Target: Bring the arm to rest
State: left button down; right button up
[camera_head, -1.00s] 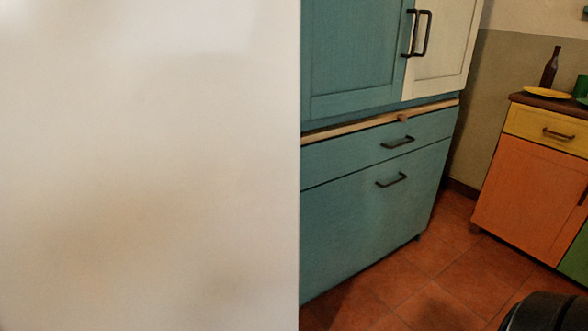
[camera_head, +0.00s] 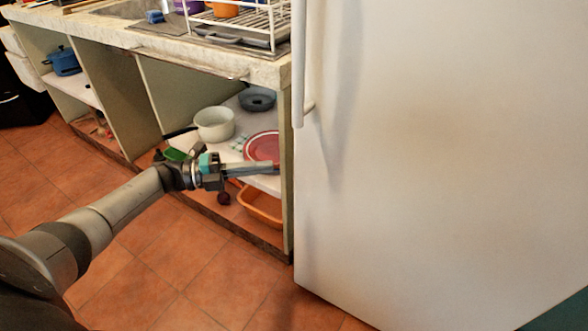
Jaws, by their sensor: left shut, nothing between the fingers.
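My left arm comes in from the left and reaches toward the open shelves under the counter. My left gripper (camera_head: 268,168) is at its end, in front of the shelf and close to the red plate (camera_head: 262,147) in the picture. Its fingers are shut and hold nothing. I cannot tell whether the fingertips touch anything there. My right gripper is not in view.
A large white fridge (camera_head: 430,150) with a vertical handle (camera_head: 299,65) stands to the right of the shelves. A pale pot (camera_head: 214,124), a dark pan (camera_head: 257,99) and an orange basin (camera_head: 262,205) are on the shelves. The tiled floor (camera_head: 175,280) in front is clear.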

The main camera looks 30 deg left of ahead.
pick_arm(q)
jog(key=shift+s+a, duration=0.2)
jog(key=shift+a, duration=0.7)
jog(key=shift+s+a, duration=0.15)
jog(key=shift+a, duration=0.75)
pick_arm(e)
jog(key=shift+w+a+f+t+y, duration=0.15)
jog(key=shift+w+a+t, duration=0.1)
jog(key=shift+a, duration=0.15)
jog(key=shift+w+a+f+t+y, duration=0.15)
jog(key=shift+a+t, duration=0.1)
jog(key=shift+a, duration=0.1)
